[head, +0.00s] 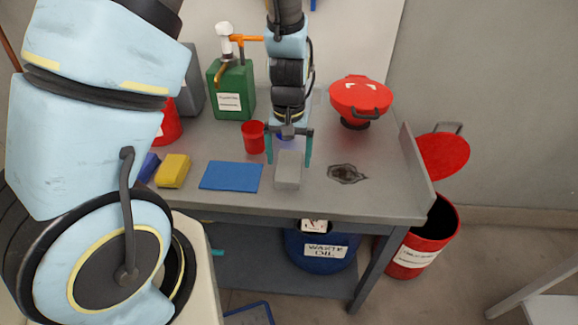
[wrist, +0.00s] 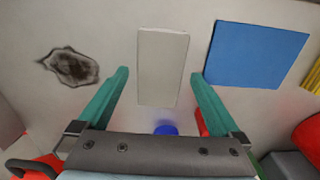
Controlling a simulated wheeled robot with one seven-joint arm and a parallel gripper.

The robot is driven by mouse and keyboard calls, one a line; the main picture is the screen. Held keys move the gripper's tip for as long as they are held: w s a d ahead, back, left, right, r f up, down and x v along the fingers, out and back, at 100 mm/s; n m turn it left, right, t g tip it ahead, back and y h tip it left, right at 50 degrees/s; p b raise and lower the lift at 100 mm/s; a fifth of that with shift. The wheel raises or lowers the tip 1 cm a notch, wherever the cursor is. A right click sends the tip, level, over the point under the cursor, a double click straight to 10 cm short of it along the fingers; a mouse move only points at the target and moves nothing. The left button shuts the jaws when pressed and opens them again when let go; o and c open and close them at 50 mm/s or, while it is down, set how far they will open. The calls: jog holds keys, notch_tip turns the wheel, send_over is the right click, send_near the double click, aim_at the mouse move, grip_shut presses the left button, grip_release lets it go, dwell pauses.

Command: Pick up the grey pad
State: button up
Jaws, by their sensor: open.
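The grey pad (head: 289,170) is a light grey block lying on the workbench, right of a blue cloth. In the wrist view the pad (wrist: 162,66) lies ahead of and between the two teal fingers, with bare table on both sides of it. My gripper (head: 289,160) is open and points down over the bench at the pad's far end. Its fingers (wrist: 160,85) are spread wider than the pad and do not touch it in the wrist view. I cannot tell the exact height of the fingertips above the bench.
A blue cloth (head: 231,176), yellow sponge (head: 173,171) and red cup (head: 253,138) are left of the pad. A dark stain (head: 347,174) is right. A green canister (head: 232,91) and red funnel (head: 360,98) stand farther back. The bench (head: 385,195) has a raised right edge.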

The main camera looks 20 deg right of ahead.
aim_at(289, 167)
jog(key=shift+f, duration=1.3)
jog(key=c, duration=1.1)
jog(key=shift+r, duration=0.1)
notch_tip(289, 167, up, 10)
jog(key=b, duration=0.1)
